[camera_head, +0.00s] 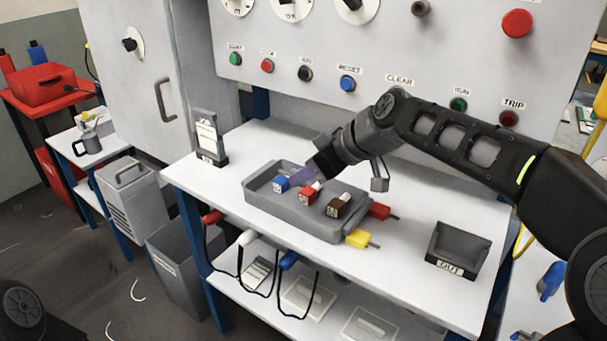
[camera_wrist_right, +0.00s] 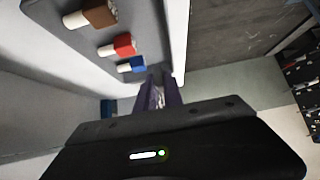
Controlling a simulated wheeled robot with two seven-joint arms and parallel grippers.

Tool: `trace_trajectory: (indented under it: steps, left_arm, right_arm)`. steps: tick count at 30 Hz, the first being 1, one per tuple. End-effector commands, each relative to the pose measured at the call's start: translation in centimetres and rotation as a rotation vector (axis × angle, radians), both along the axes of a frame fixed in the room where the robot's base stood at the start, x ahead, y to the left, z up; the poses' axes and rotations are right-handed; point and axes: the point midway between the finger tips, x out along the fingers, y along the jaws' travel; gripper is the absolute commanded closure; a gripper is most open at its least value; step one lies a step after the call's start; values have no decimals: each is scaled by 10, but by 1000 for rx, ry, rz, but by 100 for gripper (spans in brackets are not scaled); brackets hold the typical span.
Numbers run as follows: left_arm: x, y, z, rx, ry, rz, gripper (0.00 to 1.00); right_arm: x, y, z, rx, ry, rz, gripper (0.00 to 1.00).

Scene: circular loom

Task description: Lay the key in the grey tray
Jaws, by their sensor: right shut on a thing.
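The grey tray (camera_head: 262,203) sits on the white table and holds a blue plug (camera_head: 281,184), a red plug (camera_head: 308,193) and a brown plug (camera_head: 338,206). My right gripper (camera_head: 303,176) is over the tray's back left part, near the blue and red plugs. Its purple fingers also show in the right wrist view (camera_wrist_right: 158,88), shut on a small pale, silvery thing, probably the key (camera_wrist_right: 158,97). Most of it is hidden by the fingers, and I cannot tell whether it touches the tray. My left gripper is out of view.
A dark OUT bin (camera_head: 458,250) stands farther right. A card holder (camera_head: 209,139) stands at the back left. The panel with buttons (camera_head: 400,60) rises behind the table.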

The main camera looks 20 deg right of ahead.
Motion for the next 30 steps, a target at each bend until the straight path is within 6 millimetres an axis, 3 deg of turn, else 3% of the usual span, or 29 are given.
trace_trajectory:
  steps: [11,18,30]
  left_arm:
    - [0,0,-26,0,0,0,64]
    - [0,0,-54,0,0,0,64]
    - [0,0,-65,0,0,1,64]
  right_arm:
    - [0,0,-38,0,1,-2,100]
    - [0,0,-67,0,0,-1,100]
    - [0,0,-79,0,0,0,100]
